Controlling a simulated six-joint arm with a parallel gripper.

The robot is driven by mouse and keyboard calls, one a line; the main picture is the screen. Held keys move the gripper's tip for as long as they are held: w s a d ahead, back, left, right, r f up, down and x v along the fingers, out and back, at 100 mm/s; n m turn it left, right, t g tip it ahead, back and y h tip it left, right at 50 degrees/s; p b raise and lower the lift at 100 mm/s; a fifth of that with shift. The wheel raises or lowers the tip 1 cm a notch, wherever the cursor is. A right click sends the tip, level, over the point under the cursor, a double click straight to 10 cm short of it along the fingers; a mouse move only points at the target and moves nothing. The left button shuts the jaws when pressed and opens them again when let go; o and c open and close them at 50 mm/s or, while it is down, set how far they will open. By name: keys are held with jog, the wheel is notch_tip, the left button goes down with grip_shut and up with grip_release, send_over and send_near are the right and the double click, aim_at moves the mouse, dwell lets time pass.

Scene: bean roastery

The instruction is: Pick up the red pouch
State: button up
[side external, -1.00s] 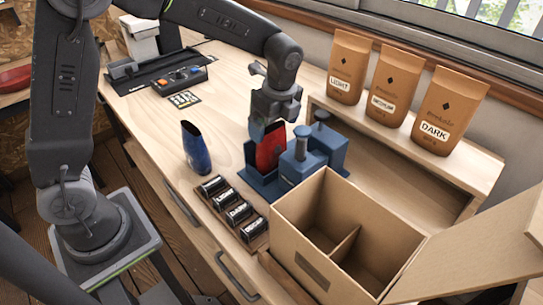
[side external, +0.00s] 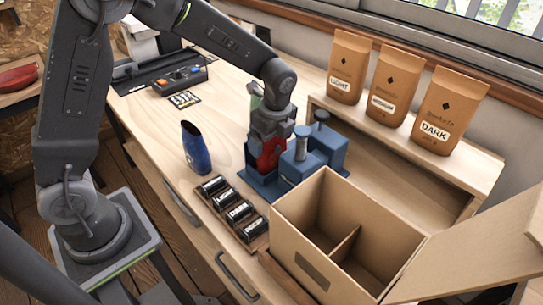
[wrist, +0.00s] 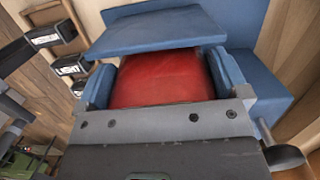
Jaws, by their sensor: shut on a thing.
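The pouch's lower part is hidden inside the holder. The fingertips are partly hidden.
A blue pouch (side external: 195,148) stands on the bench to the left. Labelled black blocks (side external: 239,213) sit in front. An open divided cardboard box (side external: 310,272) is at the right. Brown bags (side external: 395,90) line the shelf behind. Blue plungered blocks (side external: 300,160) adjoin the holder.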

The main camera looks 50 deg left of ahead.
jog(key=shift+c, duration=1.3)
jog(key=shift+r, duration=0.15)
notch_tip(320, 180, up, 17)
jog(key=s+a+f, duration=0.2)
jog(key=s+a, duration=0.1)
jog(key=a, duration=0.4)
jog(key=s+a+f, duration=0.2)
jog(key=s+a, duration=0.1)
jog(key=a, duration=0.5)
jog(key=s+a+f, duration=0.3)
jog(key=a, duration=0.4)
jog(key=shift+w+d+f, duration=1.3)
jog(key=shift+d+f, duration=0.05)
jog(key=shift+f, duration=0.45)
jog(key=shift+w+d+f, duration=1.25)
jog(key=shift+d+f, duration=0.1)
jog(key=shift+f, duration=0.5)
jog(key=shift+w+d+f, duration=1.3)
jog(key=shift+d+f, duration=0.05)
jog(key=shift+f, duration=0.45)
jog(key=shift+f, duration=0.15)
